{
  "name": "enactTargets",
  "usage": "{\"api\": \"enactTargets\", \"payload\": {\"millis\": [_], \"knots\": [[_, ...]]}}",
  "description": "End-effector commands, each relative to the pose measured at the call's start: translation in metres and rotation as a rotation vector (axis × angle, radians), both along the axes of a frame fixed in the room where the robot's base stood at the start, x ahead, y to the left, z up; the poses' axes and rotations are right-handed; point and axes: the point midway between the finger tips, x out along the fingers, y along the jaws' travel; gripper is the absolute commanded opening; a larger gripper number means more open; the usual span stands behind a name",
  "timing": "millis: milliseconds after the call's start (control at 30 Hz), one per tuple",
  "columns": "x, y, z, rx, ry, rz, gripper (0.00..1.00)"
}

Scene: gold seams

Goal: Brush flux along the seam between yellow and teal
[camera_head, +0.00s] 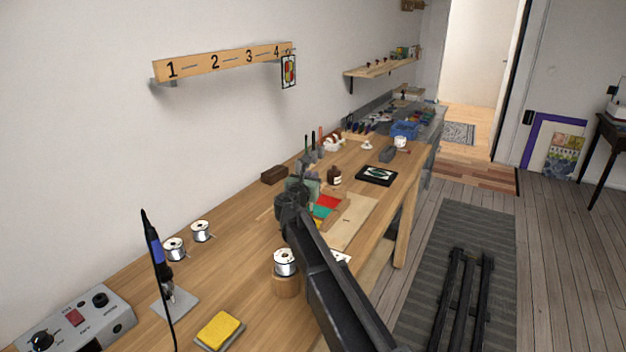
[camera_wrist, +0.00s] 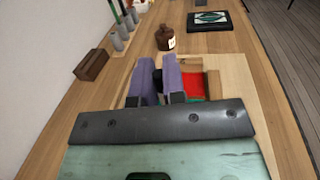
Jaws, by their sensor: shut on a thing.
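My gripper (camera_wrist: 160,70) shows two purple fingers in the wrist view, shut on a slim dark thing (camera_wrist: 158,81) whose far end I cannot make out. In the head view my arm covers most of the gripper. The glass pieces lie on a pale wooden board (camera_head: 350,222): red (camera_head: 328,201), teal (camera_head: 321,211) and a small visible bit of yellow (camera_head: 317,221). In the wrist view the red piece (camera_wrist: 192,86) shows right of the fingers; the seam between yellow and teal is hidden behind my gripper. A brown bottle (camera_head: 334,177) stands beyond the glass, also in the wrist view (camera_wrist: 166,39).
A dark wooden block (camera_head: 274,174) lies left of the bottle. A black-framed leaf panel (camera_head: 377,175) lies farther back. Nearer stand solder spools (camera_head: 285,262), a soldering iron (camera_head: 155,250), a yellow sponge (camera_head: 221,329) and a control box (camera_head: 80,325).

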Motion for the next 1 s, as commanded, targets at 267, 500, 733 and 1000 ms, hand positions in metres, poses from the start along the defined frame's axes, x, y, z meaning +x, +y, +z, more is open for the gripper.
{"api": "enactTargets", "payload": {"millis": [267,500,733,1000], "knots": [[0.001,0.002,0.000,0.001,0.000,0.001,0.00],[0.005,0.009,0.000,0.001,0.000,0.001,0.00],[0.006,0.012,0.000,0.001,0.000,0.000,0.00],[0.006,0.012,0.003,0.001,0.000,0.000,0.00]]}}
